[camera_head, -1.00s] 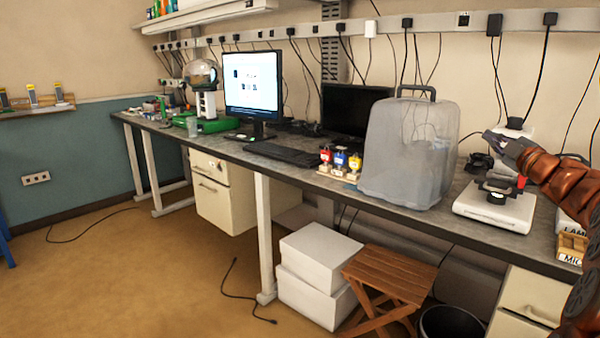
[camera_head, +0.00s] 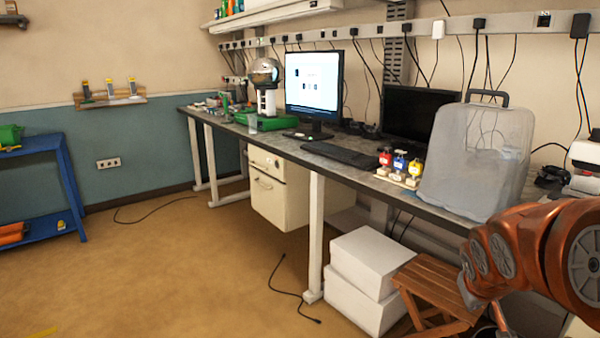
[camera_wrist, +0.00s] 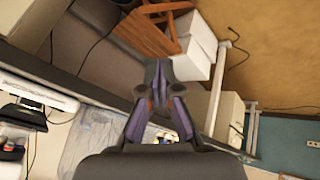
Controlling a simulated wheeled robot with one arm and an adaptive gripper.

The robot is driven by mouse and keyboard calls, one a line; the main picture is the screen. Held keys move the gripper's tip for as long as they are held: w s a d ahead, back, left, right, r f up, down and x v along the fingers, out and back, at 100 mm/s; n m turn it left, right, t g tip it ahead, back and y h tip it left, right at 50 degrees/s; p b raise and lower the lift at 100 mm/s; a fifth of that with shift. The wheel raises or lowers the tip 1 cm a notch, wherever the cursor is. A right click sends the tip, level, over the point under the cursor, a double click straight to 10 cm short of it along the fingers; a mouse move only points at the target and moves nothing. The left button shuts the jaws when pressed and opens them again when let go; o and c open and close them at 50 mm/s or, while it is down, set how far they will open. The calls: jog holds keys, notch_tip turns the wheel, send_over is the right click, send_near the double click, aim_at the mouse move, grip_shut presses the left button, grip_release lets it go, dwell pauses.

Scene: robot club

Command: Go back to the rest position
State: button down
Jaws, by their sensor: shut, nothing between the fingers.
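My gripper (camera_wrist: 158,72) shows in the wrist view with its fingers together and nothing between them. It hangs in the air, pointing toward the bench's front side, with the white boxes (camera_wrist: 196,48) and the wooden stool (camera_wrist: 148,38) beyond its tips. In the head view my copper-coloured arm reaches in from the right edge, low in front of the bench. I cannot make out the fingers clearly there.
The long bench (camera_head: 345,172) carries a monitor (camera_head: 313,82), coloured bottles on a stand (camera_head: 400,172) and a translucent case (camera_head: 470,155). White boxes (camera_head: 368,262) and a wooden stool (camera_head: 440,285) stand below. A blue shelf (camera_head: 62,195) is at left.

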jog(key=s+a+f+g+y, duration=0.1)
jog(key=s+a+f+g, duration=0.2)
jog(key=s+a, duration=0.45)
jog(key=s+a+f+g+y, duration=0.15)
jog(key=s+a, duration=0.25)
jog(key=s, duration=0.6)
jog(key=s+a+f+g+y, duration=0.1)
jog(key=s+a+f+g, duration=0.35)
jog(key=s, duration=0.45)
notch_tip(320, 180, up, 21)
jog(key=a+t+p, duration=0.1)
jog(key=p, duration=1.7)
jog(key=shift+s+t, duration=0.25)
jog(key=shift+t, duration=0.15)
jog(key=shift+f, duration=0.15)
